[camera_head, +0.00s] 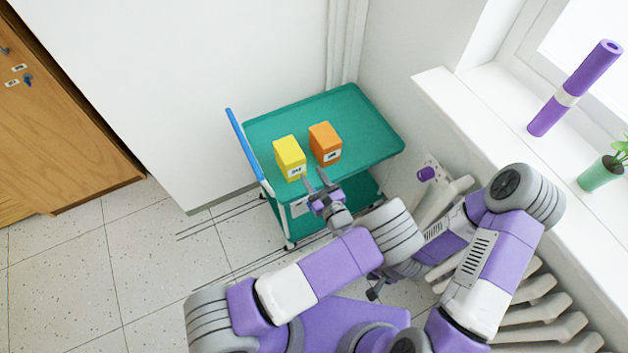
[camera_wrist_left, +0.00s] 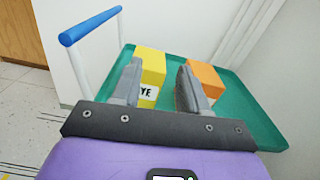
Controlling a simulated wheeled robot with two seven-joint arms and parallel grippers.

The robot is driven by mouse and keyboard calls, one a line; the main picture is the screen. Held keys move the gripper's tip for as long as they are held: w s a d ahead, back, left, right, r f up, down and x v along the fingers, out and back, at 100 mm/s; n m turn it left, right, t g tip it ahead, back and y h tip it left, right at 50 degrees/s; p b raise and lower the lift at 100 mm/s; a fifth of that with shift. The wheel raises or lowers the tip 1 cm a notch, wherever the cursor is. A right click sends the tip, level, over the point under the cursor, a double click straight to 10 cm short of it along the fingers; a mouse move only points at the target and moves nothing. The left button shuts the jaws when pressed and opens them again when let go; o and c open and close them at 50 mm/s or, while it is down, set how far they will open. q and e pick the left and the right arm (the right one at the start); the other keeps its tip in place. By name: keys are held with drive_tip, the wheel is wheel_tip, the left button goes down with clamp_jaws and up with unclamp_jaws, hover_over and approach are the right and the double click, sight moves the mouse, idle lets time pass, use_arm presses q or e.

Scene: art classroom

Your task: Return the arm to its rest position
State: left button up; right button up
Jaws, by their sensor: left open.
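My left gripper (camera_head: 318,184) is open and empty at the near edge of a green cart. It is just in front of a yellow box (camera_head: 288,153) and appears apart from it. In the left wrist view the two grey fingers (camera_wrist_left: 160,84) are spread, with the yellow box (camera_wrist_left: 152,66) showing beyond and between them. An orange box (camera_head: 325,140) stands to the right of the yellow one. Both boxes stand upright on the cart's top tray (camera_head: 360,110). My right arm is folded at the right; its gripper (camera_head: 374,290) is mostly hidden behind my arm links.
The cart has a blue handle (camera_head: 243,143) on its left. A white windowsill (camera_head: 470,105) at the right holds a purple tube (camera_head: 575,88) and a potted plant (camera_head: 602,172). A white radiator (camera_head: 530,310) is below. Speckled floor (camera_head: 140,260) is free at the left.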

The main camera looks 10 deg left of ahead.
idle(0.5)
use_arm(q)
drive_tip(key=s+a+f+n+g, duration=0.4)
drive_tip(key=s+a+f+g, duration=0.1)
drive_tip(key=s+g, duration=0.25)
drive_tip(key=s+a+f+n+g, duration=0.4)
drive_tip(key=s+a+f+g, duration=0.15)
drive_tip(key=s, duration=0.25)
drive_tip(key=s+d+f+n+g+h, duration=0.4)
drive_tip(key=s+d+n+g+h, duration=0.25)
drive_tip(key=s, duration=0.25)
drive_tip(key=s+d+n+t+h, duration=0.1)
drive_tip(key=d+n+h, duration=0.5)
drive_tip(key=n+h, duration=0.1)
drive_tip(key=shift+w+a+r+n+t+h, duration=0.35)
drive_tip(key=shift+w+n+t, duration=0.5)
drive_tip(key=shift+n, duration=0.55)
drive_tip(key=shift+w+a+r+n+t+h, duration=0.15)
drive_tip(key=shift+w+r+n+t+h, duration=0.25)
drive_tip(key=shift+w+n+t, duration=0.75)
drive_tip(key=shift+w+a+r+n+t+h, duration=0.3)
drive_tip(key=shift+w+r+n+t, duration=0.2)
drive_tip(key=shift+n, duration=1.2)
